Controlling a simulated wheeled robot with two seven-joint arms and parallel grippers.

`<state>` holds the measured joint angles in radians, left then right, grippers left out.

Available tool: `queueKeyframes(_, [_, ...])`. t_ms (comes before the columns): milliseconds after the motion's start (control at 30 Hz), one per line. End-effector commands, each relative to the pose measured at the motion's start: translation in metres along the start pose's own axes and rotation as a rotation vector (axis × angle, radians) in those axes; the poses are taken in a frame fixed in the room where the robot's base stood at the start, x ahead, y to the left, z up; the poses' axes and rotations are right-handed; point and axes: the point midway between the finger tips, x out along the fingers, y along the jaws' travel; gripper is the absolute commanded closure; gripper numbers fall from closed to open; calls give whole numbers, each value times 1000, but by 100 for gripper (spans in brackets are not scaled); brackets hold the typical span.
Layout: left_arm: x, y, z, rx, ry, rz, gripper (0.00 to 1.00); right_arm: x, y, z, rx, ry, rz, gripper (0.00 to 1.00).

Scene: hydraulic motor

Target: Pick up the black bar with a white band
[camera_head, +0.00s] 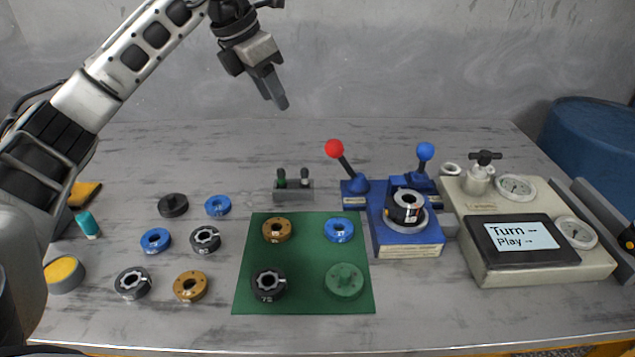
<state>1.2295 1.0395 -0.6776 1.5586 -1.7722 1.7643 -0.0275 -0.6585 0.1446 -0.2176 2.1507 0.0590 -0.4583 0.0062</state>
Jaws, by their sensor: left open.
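A small black bar with a white band (305,177) stands upright in a low grey holder (293,194) at the middle back of the table. Beside it in the same holder stands another dark bar with a greenish lower part (281,178). My left gripper (258,86) is open and empty. It is high above the back of the table, up and to the left of the holder, and apart from both bars. My right gripper is not in view.
A green mat (308,305) with several round parts lies in front of the holder. More rings lie to the left. A blue lever unit (409,245) with red and blue knobs stands to the right, beside a beige gauge box (478,240). The table behind the holder is clear.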

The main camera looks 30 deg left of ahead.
Motion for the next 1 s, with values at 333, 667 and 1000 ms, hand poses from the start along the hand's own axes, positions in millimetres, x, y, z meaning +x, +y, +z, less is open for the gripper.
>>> queueKeyframes(333, [48, 0, -20, 1, -2, -1, 59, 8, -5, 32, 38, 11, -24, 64])
queueKeyframes(667, [100, -1, -20, 1, 3, -3, 59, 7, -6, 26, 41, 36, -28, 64])
queueKeyframes(1000, [152, -1, -19, 1, -2, -2, 59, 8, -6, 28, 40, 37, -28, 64])
